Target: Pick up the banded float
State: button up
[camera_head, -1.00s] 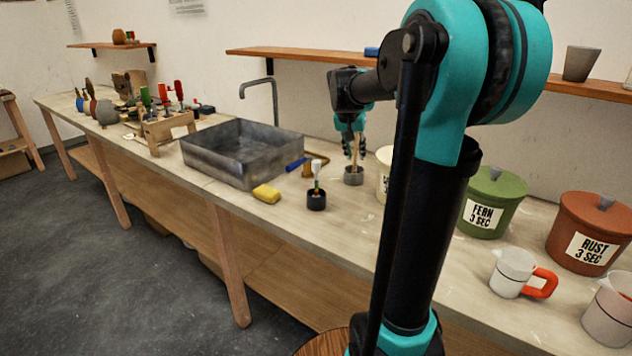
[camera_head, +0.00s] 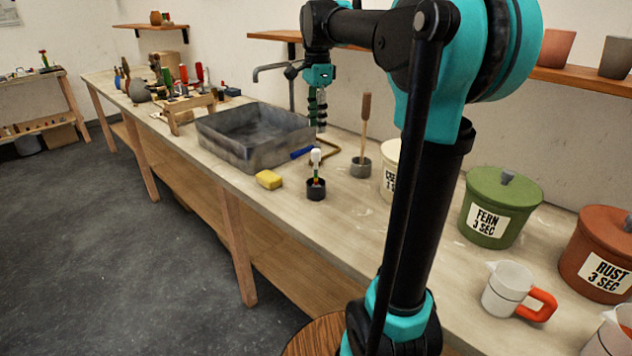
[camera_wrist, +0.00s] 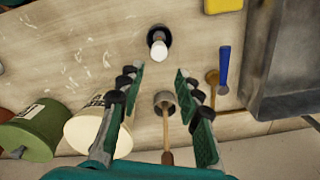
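The banded float (camera_head: 316,168) has a white top and a thin stem with coloured bands. It stands upright in a small dark cup (camera_head: 316,190) on the bench. In the wrist view the float's white top (camera_wrist: 158,48) shows from above, beyond my fingertips. My gripper (camera_head: 318,112) hangs above the bench, behind the float and near the sink's right end. In the wrist view my gripper (camera_wrist: 160,76) is open, with its fingers wide apart and nothing between the tips. The float's lower end is hidden in the cup.
A wooden-handled tool (camera_head: 365,125) stands in a grey cup (camera_head: 360,168) right of the float. A yellow sponge (camera_head: 269,180), a metal sink (camera_head: 230,150) and a blue-handled tool (camera_head: 302,153) lie left. A cream pot (camera_head: 390,172) and green pot (camera_head: 498,210) stand right.

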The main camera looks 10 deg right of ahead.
aim_at(317, 149)
notch_tip(317, 149, down, 11)
jog(key=shift+f, duration=0.15)
jog(key=shift+s+a+f, duration=0.1)
jog(key=shift+f, duration=1.3)
jog(key=shift+s+a+f, duration=0.1)
jog(key=shift+f, duration=1.3)
jog(key=shift+c, duration=0.4)
grip_shut()
